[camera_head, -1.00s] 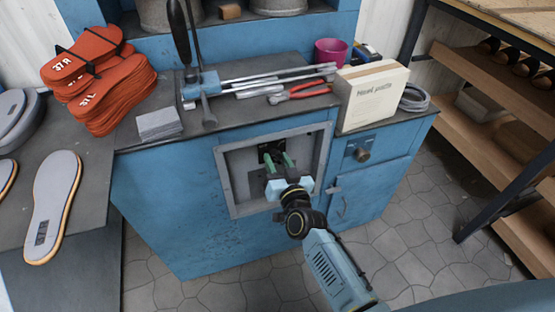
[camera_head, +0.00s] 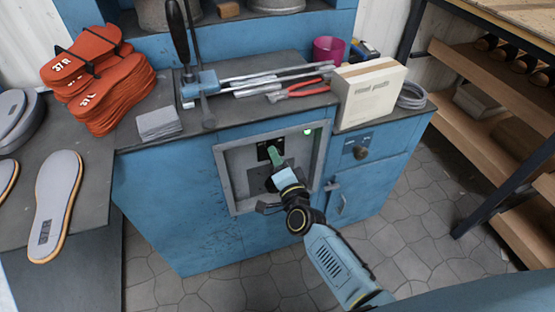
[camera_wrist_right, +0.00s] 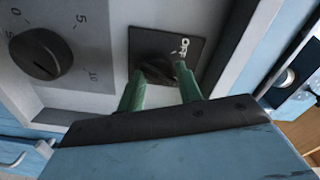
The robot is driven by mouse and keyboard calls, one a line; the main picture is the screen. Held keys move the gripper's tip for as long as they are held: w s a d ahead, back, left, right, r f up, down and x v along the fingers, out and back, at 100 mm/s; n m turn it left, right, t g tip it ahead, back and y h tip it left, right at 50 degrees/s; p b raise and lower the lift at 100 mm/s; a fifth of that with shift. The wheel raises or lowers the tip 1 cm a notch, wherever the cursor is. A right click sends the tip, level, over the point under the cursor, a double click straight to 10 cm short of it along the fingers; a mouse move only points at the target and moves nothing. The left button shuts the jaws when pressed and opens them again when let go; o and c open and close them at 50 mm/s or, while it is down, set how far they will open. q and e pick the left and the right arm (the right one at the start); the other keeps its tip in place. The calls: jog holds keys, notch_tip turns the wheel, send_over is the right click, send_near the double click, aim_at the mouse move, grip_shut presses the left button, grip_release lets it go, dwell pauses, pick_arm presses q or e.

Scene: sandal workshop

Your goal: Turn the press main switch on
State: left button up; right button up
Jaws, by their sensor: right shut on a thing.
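The press main switch is a dark knob (camera_wrist_right: 153,70) on a small black plate (camera_wrist_right: 140,45) with a white "OFF" mark, seen in the right wrist view. In the head view its black plate (camera_head: 263,152) sits inside the grey recessed panel on the blue cabinet. My right gripper (camera_head: 274,153) has its green fingers on both sides of the knob, which they partly hide; the fingers also show in the right wrist view (camera_wrist_right: 161,76). The hand is turned on its side. A green lamp (camera_head: 308,131) is lit at the recess's upper right. My left gripper is not in view.
A numbered dial (camera_wrist_right: 40,54) sits beside the switch. The grey frame (camera_head: 226,180) surrounds the recess. Red-handled pliers (camera_head: 300,91), a cream box (camera_head: 368,95) and orange sandal pieces (camera_head: 98,85) lie on the dark top above. A wooden shelf (camera_head: 480,125) stands right.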

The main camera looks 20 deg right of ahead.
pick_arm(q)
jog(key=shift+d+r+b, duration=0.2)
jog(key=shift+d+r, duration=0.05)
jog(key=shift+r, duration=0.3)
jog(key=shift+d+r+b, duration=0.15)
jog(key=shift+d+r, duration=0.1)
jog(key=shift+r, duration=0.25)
pick_arm(e)
jog(key=m, duration=0.4)
jog(key=shift+f, duration=0.25)
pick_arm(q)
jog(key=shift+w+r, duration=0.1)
pick_arm(e)
jog(key=shift+m, duration=0.3)
jog(key=o, duration=0.9)
jog(key=shift+r, duration=0.1)
jog(key=shift+s, duration=0.1)
